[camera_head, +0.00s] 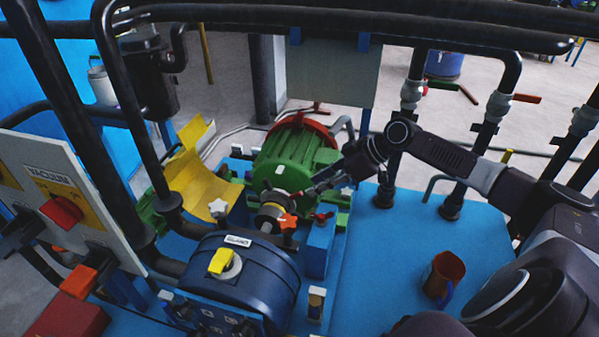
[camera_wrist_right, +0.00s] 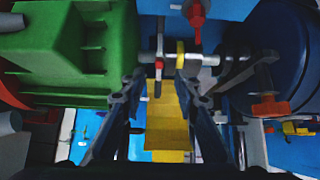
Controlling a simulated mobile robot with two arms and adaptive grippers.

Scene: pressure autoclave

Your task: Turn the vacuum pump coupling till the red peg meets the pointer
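The vacuum pump coupling (camera_head: 268,216) sits on the shaft between the green motor (camera_head: 292,158) and the dark blue pump (camera_head: 240,278). In the right wrist view the coupling shaft (camera_wrist_right: 204,59) runs across the top middle, with a yellow band (camera_wrist_right: 180,54) on it. A small red peg (camera_wrist_right: 159,65) shows on the motor side of the band. I cannot pick out the pointer for certain. My right gripper (camera_head: 308,192) is at the coupling; in its wrist view the fingertips (camera_wrist_right: 160,80) are apart, on either side of the peg. Contact cannot be told. My left gripper is out of view.
A yellow curved guard (camera_head: 196,180) stands left of the coupling. An orange star knob (camera_head: 288,220) and a red-handled valve (camera_head: 322,216) are close by. Black pipes cross above. A rust-coloured mug (camera_head: 446,272) stands on the blue base (camera_head: 385,255), which is mostly clear at right.

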